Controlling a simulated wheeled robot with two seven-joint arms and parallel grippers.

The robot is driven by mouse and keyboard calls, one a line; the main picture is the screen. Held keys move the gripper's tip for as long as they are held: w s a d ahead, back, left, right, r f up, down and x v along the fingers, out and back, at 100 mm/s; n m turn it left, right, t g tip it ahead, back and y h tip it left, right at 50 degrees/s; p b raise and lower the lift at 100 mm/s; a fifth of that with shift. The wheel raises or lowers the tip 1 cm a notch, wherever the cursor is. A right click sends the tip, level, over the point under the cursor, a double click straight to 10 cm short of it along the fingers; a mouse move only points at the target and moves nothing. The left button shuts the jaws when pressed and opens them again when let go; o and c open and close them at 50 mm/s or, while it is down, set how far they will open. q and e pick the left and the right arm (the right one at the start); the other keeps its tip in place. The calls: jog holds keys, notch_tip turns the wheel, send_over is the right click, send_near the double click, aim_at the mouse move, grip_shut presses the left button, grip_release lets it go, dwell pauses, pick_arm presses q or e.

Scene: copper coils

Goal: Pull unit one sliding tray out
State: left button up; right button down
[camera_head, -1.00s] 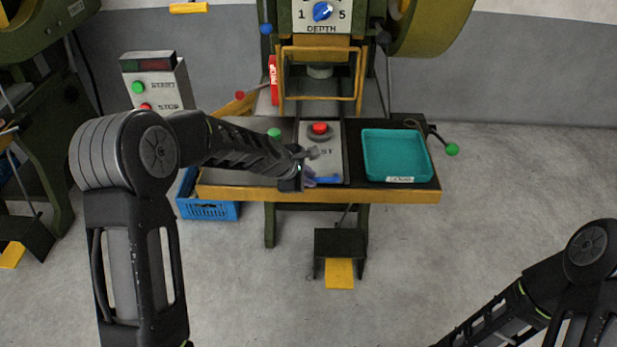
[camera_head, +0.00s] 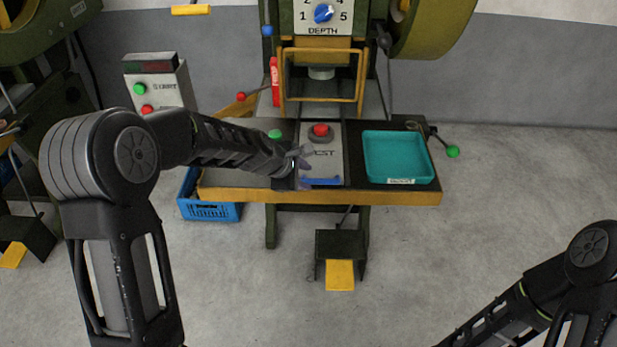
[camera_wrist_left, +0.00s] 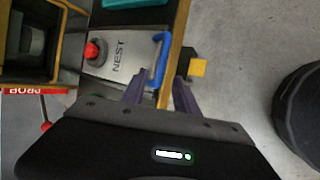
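The sliding tray is a grey plate (camera_head: 325,168) marked NEST, with a red knob (camera_head: 320,131) on it and a blue handle (camera_head: 322,181) at its front edge. The plate (camera_wrist_left: 108,66) and blue handle (camera_wrist_left: 160,62) also show in the left wrist view. My left gripper (camera_head: 304,160) is at the handle's left side in the head view. In the left wrist view my left gripper (camera_wrist_left: 160,82) has its fingers apart, with the handle's near end in line with the gap. No grip on the handle shows. My right gripper is out of view.
A teal bin (camera_head: 398,157) sits on the table right of the tray. The press's yellow guard frame (camera_head: 320,98) stands behind. A green-knobbed lever (camera_head: 452,151) sticks out at right. A blue crate (camera_head: 208,211) is below left. Floor in front is clear around the pedal (camera_head: 340,273).

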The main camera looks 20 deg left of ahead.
pick_arm(q)
jog(key=v, duration=0.4)
dwell(0.4)
jog(key=s+d+f+m+g, duration=0.1)
jog(key=s+d+f+m, duration=0.3)
jog(key=s+f+m, duration=0.5)
jog(key=s+d+f+m+g, duration=0.1)
jog(key=s+d+f+m, duration=0.25)
jog(key=f+m, duration=0.45)
jog(key=s+d+f+g, duration=0.1)
jog(key=s+d+f, duration=0.1)
jog(key=s, duration=0.4)
jog(key=s+d+f+g, duration=0.2)
jog(key=s+f, duration=0.3)
jog(key=s, duration=0.2)
jog(key=s+d+f+g+h, duration=0.1)
jog(key=s+d+f, duration=0.1)
jog(key=s+f, duration=0.2)
jog(key=s, duration=0.3)
jog(key=shift+s+d+m+p, duration=0.25)
jog(key=shift+m+p, duration=0.15)
